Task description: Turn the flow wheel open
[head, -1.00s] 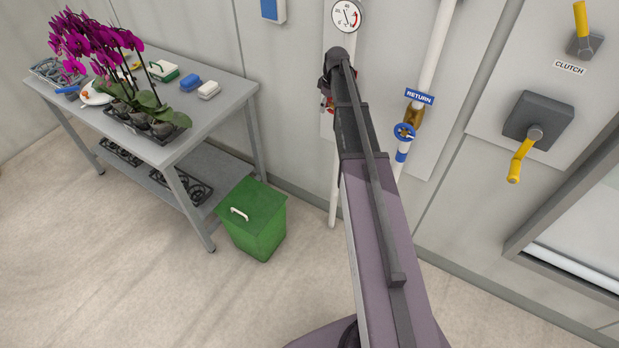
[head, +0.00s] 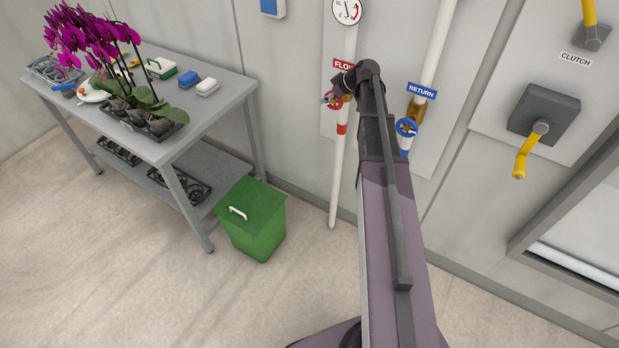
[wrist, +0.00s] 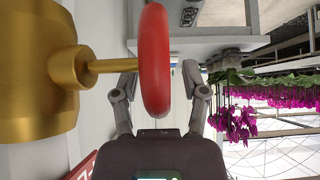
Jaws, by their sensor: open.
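The red flow wheel (head: 335,103) is on the left-hand pipe, below the red FLOW label (head: 342,65). In the wrist view the wheel (wrist: 154,60) shows edge-on, on a thin stem from its brass valve body (wrist: 40,70). My gripper (wrist: 160,78) is open, with one finger on each side of the wheel in the picture. I see no clear contact between fingers and rim. In the head view my gripper (head: 330,97) is at the wheel and partly covers it and the label.
The blue return wheel (head: 406,128) is on the pipe close to the right of my arm. A gauge (head: 347,10) is above. A yellow-handled crank box (head: 543,112) is further right. A bench (head: 215,95) with orchids and a green bin (head: 252,215) stand left.

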